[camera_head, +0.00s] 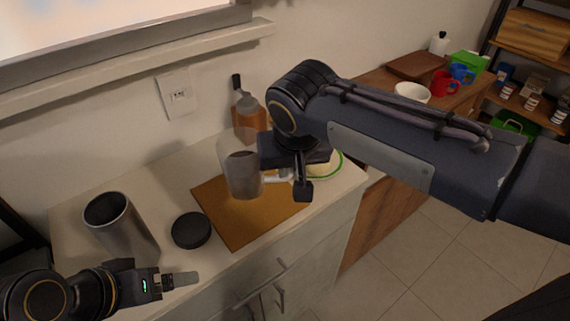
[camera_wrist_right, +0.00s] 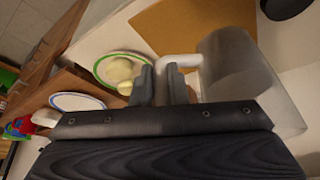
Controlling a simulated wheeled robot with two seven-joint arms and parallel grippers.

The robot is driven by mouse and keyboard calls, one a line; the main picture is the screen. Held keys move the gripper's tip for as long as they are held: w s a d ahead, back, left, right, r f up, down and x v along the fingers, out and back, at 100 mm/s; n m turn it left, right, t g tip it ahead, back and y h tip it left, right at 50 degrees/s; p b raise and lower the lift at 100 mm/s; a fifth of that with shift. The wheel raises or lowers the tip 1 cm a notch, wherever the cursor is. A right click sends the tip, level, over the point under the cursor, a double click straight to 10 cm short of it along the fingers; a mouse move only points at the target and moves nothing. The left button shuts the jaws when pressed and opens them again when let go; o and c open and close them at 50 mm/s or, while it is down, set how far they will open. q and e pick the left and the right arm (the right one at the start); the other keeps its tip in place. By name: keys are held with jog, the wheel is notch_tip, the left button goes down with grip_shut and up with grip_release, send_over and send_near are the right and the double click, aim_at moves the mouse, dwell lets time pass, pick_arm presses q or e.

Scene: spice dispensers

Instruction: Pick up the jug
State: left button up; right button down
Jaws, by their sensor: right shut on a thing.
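The jug (camera_head: 243,172) is a clear container with a greyish-brown lower part and a pale side handle. It appears upright over the brown board, and I cannot tell whether it touches it. My right gripper (camera_head: 290,180) is at its right side. In the right wrist view the jug (camera_wrist_right: 232,68) lies right of the fingers (camera_wrist_right: 162,82), which are closed on its white handle (camera_wrist_right: 180,61). My left gripper (camera_head: 172,281) is at the lower left, apart from the jug, and its jaw gap is not clear.
A brown board (camera_head: 215,208) lies on the white counter. A metal cylinder (camera_head: 128,232) and a black round lid (camera_head: 191,230) are to the left. Amber bottles (camera_head: 248,112) stand behind the jug. A green-rimmed plate (camera_wrist_right: 104,60) with pale food is close by the right fingers.

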pick_arm(q)
jog(key=shift+f, duration=0.15)
pick_arm(e)
jog(key=s+d+r, duration=0.2)
jog(key=s+r, duration=0.1)
jog(key=s, duration=0.4)
jog(key=shift+r, duration=0.2)
jog(key=shift+s, duration=0.15)
jog(key=shift+a, duration=0.1)
